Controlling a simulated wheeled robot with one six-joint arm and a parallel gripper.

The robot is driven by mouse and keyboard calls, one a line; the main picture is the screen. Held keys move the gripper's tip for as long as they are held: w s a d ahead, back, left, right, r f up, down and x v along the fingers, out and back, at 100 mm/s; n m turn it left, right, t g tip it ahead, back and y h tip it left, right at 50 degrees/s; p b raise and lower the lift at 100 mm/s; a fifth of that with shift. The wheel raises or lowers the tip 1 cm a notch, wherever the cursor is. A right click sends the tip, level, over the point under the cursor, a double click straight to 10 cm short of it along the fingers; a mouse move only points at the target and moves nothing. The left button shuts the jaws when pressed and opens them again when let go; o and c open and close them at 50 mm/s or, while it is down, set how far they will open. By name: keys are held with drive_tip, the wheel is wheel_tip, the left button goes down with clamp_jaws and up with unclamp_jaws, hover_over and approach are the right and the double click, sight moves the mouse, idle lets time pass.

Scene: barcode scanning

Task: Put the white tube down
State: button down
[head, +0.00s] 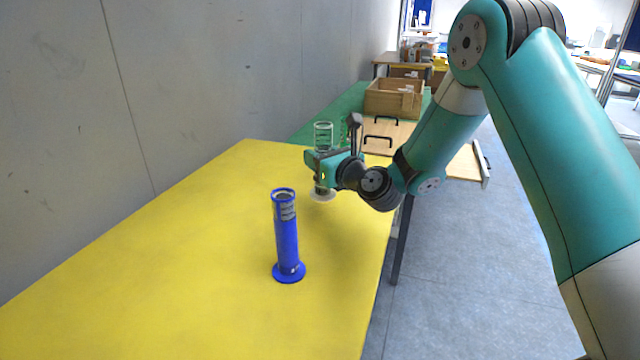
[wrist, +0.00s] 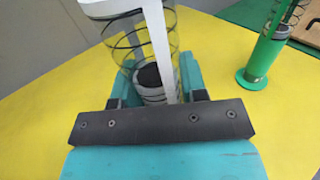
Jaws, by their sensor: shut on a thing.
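The white tube (head: 323,134) is clear-walled with dark ring marks and a pale round base (head: 322,195). My gripper (head: 322,165) is shut around its middle and holds it upright over the far part of the yellow table (head: 190,260). I cannot tell whether the base touches the table. In the wrist view the tube (wrist: 153,42) rises between the fingers (wrist: 155,88), with a white strip along its side; its base is hidden there.
A blue tube (head: 287,235) stands upright nearer on the table. A green tube (wrist: 268,52) stands to the right in the wrist view. A wooden board with black handles (head: 400,133) and a wooden box (head: 392,100) lie beyond. The table's left is clear, along a grey wall.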

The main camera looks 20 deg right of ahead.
drive_tip(key=shift+f+b, duration=1.05)
drive_tip(key=shift+f, duration=1.15)
drive_tip(key=shift+f, duration=0.2)
drive_tip(key=c, duration=0.7)
unclamp_jaws()
drive_tip(key=shift+o, duration=0.2)
drive_tip(key=shift+r, duration=0.1)
drive_tip(key=b+v, duration=0.7)
drive_tip(key=v, duration=0.4)
drive_tip(key=shift+s+d+r+b, duration=0.15)
drive_tip(key=shift+s+b, duration=0.25)
drive_tip(key=shift+s, duration=0.1)
